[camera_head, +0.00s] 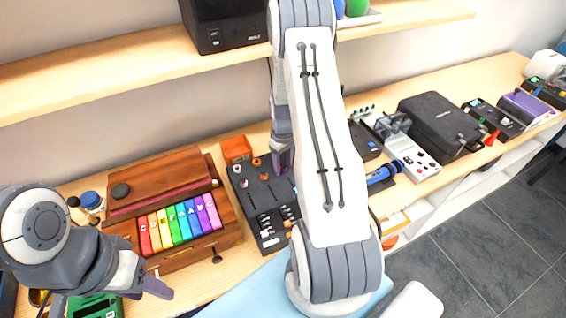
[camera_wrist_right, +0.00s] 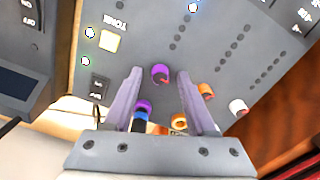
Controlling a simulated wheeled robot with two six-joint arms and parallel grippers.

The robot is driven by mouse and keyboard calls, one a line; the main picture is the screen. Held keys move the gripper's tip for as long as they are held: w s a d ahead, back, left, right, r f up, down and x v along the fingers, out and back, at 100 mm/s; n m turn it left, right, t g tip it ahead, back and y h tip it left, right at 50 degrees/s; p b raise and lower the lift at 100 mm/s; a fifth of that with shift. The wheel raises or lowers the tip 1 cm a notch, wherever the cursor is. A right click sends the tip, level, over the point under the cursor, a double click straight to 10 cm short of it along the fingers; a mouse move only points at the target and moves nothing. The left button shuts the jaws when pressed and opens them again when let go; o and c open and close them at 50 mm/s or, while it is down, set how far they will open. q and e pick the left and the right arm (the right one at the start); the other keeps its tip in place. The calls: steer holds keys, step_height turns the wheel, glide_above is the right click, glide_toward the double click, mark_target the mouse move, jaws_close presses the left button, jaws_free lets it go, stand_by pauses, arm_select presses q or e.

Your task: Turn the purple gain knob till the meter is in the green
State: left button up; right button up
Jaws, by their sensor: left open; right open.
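The dark grey control panel (camera_head: 262,204) stands on the bench right of the toy keyboard, partly hidden by my right arm. In the right wrist view one purple knob (camera_wrist_right: 160,73) with a red mark lies between the open fingers of my right gripper (camera_wrist_right: 158,82), with gaps at both sides. A second purple knob (camera_wrist_right: 143,105) sits nearer the palm beside the left finger. I cannot tell which is the gain knob. Rows of dark dots run across the panel; I cannot make out a green meter reading. My left gripper (camera_head: 152,289) is open and empty, low at the left.
Orange knobs (camera_wrist_right: 206,91) and a white knob (camera_wrist_right: 238,107) sit close to the right finger. A wooden keyboard (camera_head: 178,228) with coloured keys stands left of the panel. A black case (camera_head: 435,122) and other instruments fill the bench to the right.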

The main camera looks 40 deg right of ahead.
steer(key=shift+c, duration=0.4)
jaws_close()
steer(key=m+b, duration=0.1)
steer(key=m, duration=0.3)
steer(key=shift+b, duration=0.3)
steer(key=shift+m+b, duration=0.45)
steer(key=shift+m, duration=1.95)
steer(key=shift+o, duration=0.4)
jaws_free()
